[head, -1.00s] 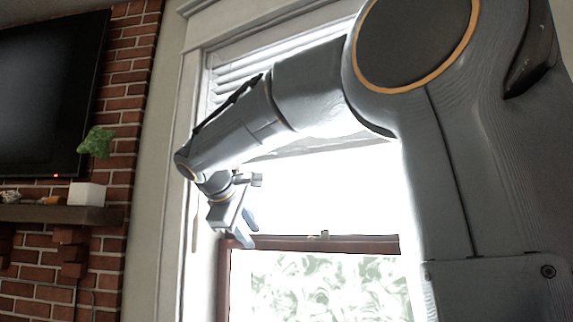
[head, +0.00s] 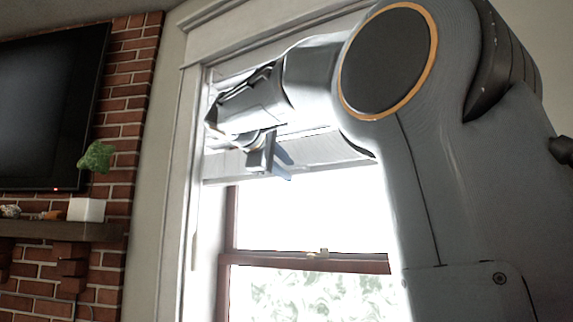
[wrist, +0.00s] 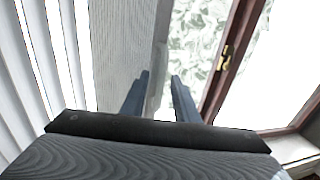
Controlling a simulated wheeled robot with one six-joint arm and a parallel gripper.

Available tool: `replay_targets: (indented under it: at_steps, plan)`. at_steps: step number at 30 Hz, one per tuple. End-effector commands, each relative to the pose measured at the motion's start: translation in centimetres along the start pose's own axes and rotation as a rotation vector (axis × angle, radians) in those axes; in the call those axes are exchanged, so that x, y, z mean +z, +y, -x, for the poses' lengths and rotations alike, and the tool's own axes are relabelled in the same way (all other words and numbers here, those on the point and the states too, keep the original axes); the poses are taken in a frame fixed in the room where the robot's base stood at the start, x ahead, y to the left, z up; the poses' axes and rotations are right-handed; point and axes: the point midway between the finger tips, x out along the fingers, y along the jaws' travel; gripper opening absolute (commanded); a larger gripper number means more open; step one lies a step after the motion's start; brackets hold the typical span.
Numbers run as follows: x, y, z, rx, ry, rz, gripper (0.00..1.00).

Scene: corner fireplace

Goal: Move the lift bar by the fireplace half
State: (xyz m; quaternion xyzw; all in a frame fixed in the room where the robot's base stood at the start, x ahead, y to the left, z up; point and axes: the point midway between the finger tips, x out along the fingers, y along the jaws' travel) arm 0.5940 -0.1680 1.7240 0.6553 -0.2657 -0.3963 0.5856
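The lift bar (head: 335,150) is the pale band along the lower edge of the white window blind (head: 222,80), in the upper part of the window beside the fireplace. My gripper (head: 284,170) is in front of the bar, pointing down and right. In the wrist view its two blue-grey fingers (wrist: 158,88) are apart. The pale lower edge of the blind (wrist: 163,50) shows in the gap between the fingertips. I cannot tell whether the fingers touch it. My arm hides part of the blind in the head view.
The brown window sash (head: 300,262) with a brass latch (wrist: 226,58) lies below the blind. A brick fireplace wall (head: 120,165) with a mantel (head: 60,229), white plant pot (head: 86,209) and television (head: 45,110) is at left. Open space lies below my gripper.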

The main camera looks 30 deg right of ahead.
Motion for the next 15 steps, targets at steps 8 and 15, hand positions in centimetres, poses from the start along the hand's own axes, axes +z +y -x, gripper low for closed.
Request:
replay_targets:
  at_steps: [8,15]
  plan:
    - [-0.04,-0.06,-0.65,0.0,0.001,0.0,0.28]
    - [-0.06,-0.08,-0.62,-0.001,0.002,0.0,0.02]
